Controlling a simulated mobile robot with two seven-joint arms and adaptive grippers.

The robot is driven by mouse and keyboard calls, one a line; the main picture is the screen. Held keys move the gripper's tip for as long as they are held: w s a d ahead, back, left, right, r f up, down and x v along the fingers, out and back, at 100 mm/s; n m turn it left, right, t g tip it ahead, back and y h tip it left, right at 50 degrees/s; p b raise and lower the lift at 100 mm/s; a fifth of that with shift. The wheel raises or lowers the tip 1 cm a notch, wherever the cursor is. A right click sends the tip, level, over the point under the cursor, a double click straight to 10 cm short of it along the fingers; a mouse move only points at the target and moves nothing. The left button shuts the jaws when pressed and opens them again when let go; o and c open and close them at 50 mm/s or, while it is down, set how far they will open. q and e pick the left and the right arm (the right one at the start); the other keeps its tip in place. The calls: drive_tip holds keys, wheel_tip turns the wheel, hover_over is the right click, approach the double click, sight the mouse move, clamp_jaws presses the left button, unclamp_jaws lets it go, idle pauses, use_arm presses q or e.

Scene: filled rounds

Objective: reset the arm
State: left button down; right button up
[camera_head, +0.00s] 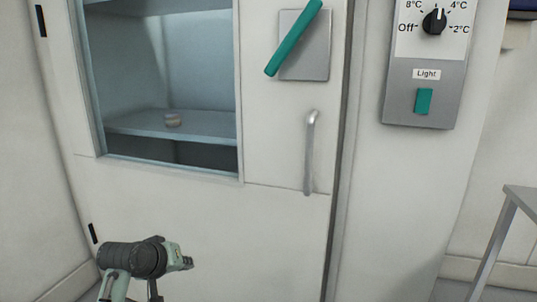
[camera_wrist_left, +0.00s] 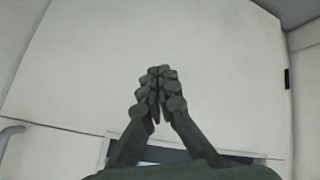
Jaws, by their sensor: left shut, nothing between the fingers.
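My left gripper (camera_wrist_left: 158,95) shows in the left wrist view with its dark segmented fingers closed together and nothing between them. Behind the fingers is the pale cold-room or fridge door (camera_wrist_left: 90,70). In the head view the end of my left arm (camera_head: 150,259) is low at the left, in front of the lower part of the door (camera_head: 220,225). The fingertips are hard to make out there. My right gripper is in neither view.
The door has a grey vertical handle (camera_head: 310,153), a teal lever (camera_head: 293,38) and a window. A small round container (camera_head: 173,120) sits on a shelf (camera_head: 210,127) behind it. A control panel (camera_head: 427,92) is at the right, with a metal table (camera_head: 523,194) below.

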use_arm(q)
drive_tip(key=s+a+f+m+g+y, duration=0.1)
drive_tip(key=s+a+f+m+g, duration=0.1)
drive_tip(key=s+f, duration=1.1)
drive_tip(key=s+a+f+m+g+y, duration=0.2)
drive_tip(key=s+a+f, duration=0.3)
drive_tip(key=s+f, duration=0.8)
drive_tip(key=s+m+g, duration=0.1)
drive_tip(key=s, duration=0.4)
drive_tip(key=shift+g, duration=0.4)
drive_tip(key=shift+s+f, duration=0.1)
